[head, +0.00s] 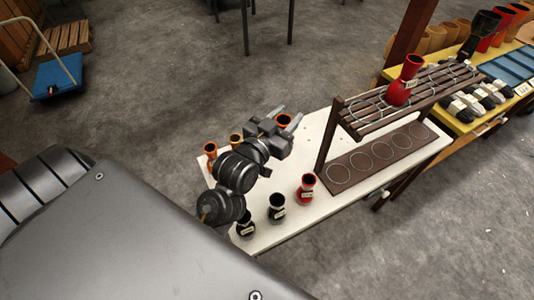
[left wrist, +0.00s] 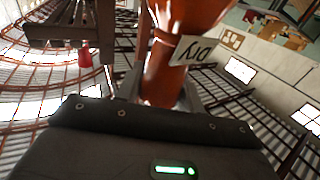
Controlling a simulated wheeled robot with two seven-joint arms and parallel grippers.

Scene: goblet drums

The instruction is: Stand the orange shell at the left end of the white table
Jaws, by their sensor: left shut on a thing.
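My left gripper (head: 286,123) is over the back part of the white table (head: 262,236), shut on an orange shell (head: 283,121). In the left wrist view the held orange shell (left wrist: 172,70) fills the upper middle, with a white tag reading "DRY". Its lower part is hidden by the gripper. Another orange shell (head: 210,150) stands upright at the table's left end. A yellow-orange shell (head: 236,140) is beside it, partly hidden by my arm. My right gripper is not in view.
Two black shells (head: 276,205) (head: 244,227) and a red shell (head: 305,190) stand along the table's front. A dark rack (head: 352,122) rises at the right with a red shell (head: 403,82) on top. Its lower board (head: 365,166) has empty rings. A yellow table (head: 455,124) stands behind.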

